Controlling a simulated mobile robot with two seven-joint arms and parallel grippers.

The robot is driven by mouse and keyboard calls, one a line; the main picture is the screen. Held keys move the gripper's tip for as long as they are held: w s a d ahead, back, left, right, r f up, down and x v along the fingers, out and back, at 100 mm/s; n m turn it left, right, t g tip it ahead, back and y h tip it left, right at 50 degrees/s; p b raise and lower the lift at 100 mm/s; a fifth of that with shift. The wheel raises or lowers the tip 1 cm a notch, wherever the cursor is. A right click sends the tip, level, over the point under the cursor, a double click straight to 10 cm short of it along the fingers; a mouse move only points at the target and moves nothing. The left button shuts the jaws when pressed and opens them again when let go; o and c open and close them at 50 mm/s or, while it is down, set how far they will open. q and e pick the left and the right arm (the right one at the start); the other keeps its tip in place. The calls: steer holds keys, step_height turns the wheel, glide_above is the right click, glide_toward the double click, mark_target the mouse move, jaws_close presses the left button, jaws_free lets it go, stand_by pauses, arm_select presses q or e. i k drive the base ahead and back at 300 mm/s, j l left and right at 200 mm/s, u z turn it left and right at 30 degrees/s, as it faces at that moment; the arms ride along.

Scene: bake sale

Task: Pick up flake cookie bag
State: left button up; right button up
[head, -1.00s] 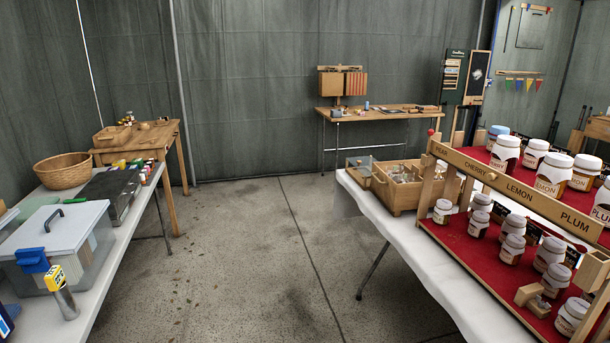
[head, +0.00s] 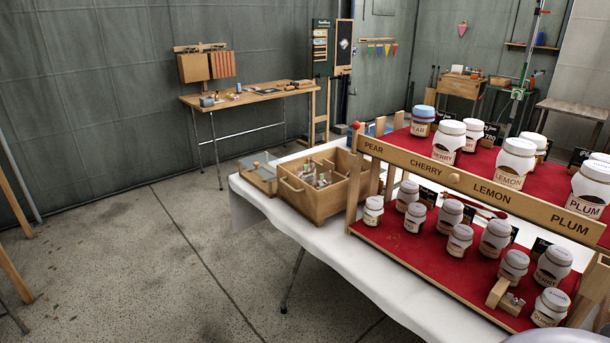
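I cannot make out a flake cookie bag in the head view. A wooden crate (head: 318,208) on the white-covered table holds several small, partly clear items, too small to tell apart. A shallower wooden box with a clear lid (head: 257,175) sits beside it at the table's left end. Neither of my grippers shows in the view.
A tiered red display stand (head: 398,241) with several white-lidded jars fills the right. Its wooden bar (head: 420,160) reads pear, cherry, lemon, plum. The white-covered table (head: 352,256) has a bare front strip. Open concrete floor (head: 150,260) lies left. A wooden table (head: 250,97) stands behind.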

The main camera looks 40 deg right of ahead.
mark_target(305, 173)
steer(key=i+j+z, duration=0.1)
steer(key=i+z, duration=0.3)
steer(key=i+j+z, duration=0.2)
steer(key=i+z, duration=0.25)
steer(key=i+j+z, duration=0.15)
steer(key=z, duration=0.25)
steer(key=i+j+z, duration=0.15)
steer(key=j+z, duration=0.25)
steer(key=i+j+z, duration=0.1)
steer(key=z, duration=0.3)
steer(key=j+z, duration=0.4)
steer(key=i, duration=0.05)
